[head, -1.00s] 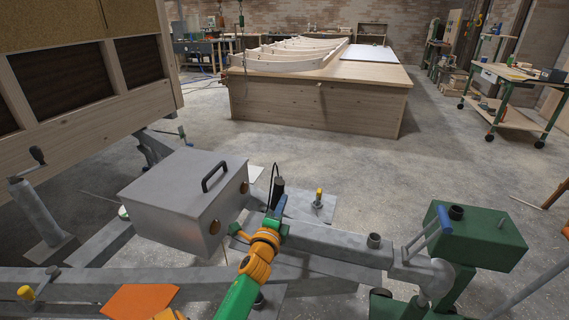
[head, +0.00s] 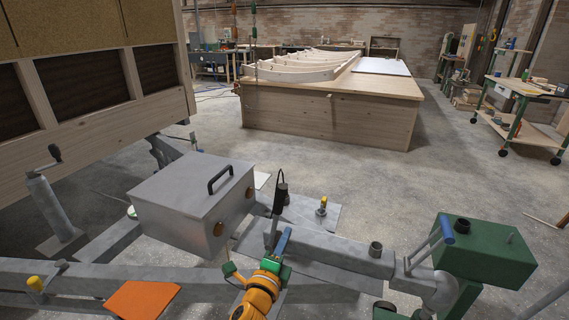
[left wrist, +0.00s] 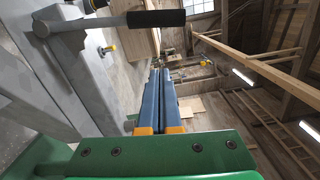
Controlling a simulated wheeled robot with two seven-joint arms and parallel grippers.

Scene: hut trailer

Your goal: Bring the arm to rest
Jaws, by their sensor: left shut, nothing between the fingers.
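My left gripper (head: 284,238) is low in the middle of the head view, with blue fingers, green parts and an orange wrist. It is beside the grey trailer drawbar, near an upright lever with a black grip (head: 281,196). In the left wrist view the two blue fingers (left wrist: 160,75) lie together, shut and empty. The lever's black grip (left wrist: 155,18) crosses the top of that view, apart from the fingers. My right gripper is not in view.
A grey metal box (head: 170,212) with a black handle sits on the trailer frame. A green box (head: 485,252) stands at the right, by the coupling. An orange sheet (head: 141,299) lies at the lower left. Open concrete floor (head: 400,185) lies beyond, before a wooden platform (head: 325,122).

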